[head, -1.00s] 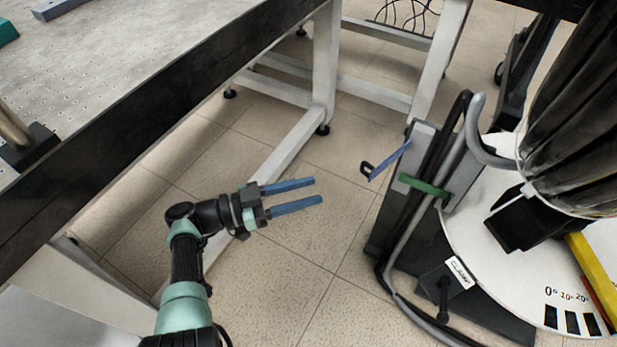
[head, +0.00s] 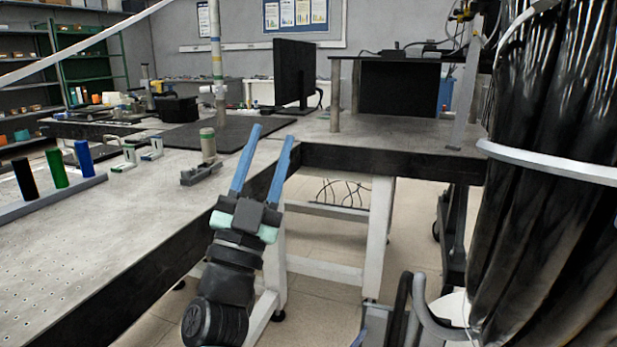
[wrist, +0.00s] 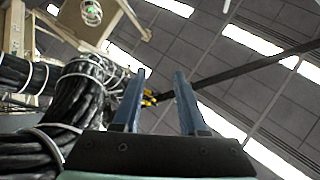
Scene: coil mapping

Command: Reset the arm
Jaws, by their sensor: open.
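My gripper (head: 266,160) is in the middle of the head view, with its two blue fingers pointing up and slightly right. The fingers are apart and nothing is between them. In the head view it overlaps the edge of the workbench (head: 130,215). In the wrist view the gripper (wrist: 157,85) points up toward the ceiling panels and lights, again with an empty gap between the fingers.
A thick black cable bundle (head: 550,170) hangs at the right, also close on the left in the wrist view (wrist: 85,100). A rack (head: 50,200) with black, green and blue cylinders stands on the bench. A monitor (head: 295,72) is behind. Open floor shows below.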

